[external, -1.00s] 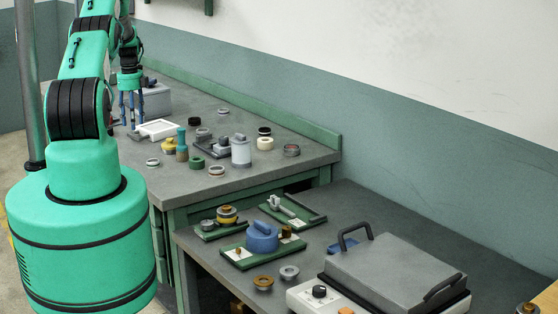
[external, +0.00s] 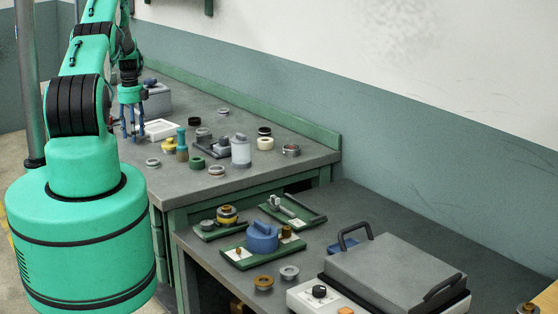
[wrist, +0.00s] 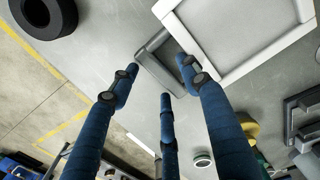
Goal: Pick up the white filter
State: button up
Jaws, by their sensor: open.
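The white filter (external: 161,129) lies flat on the far workbench, a rectangular white frame around a grey panel. In the wrist view the filter (wrist: 183,32) fills the upper right, with a small grey open loop (wrist: 150,68) at its near corner, seemingly its handle. My gripper (external: 133,134) is just left of the filter in the external view. In the wrist view its blue fingers (wrist: 160,80) are spread with nothing between them, and the right fingertip overlaps the loop in the picture. I cannot tell whether it touches. The fingers partly hide the loop.
A grey box (external: 156,98) stands behind the filter. A teal-topped bottle (external: 182,145), a grey canister (external: 240,151) and several rings and jars sit to its right. A black ring (wrist: 42,14) lies at the upper left in the wrist view, where the bench edge is near.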

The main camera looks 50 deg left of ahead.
grip_shut()
jog(key=shift+r, duration=0.15)
notch_tip(320, 180, up, 10)
jog(key=shift+b, duration=0.45)
dwell(0.5)
dwell(0.5)
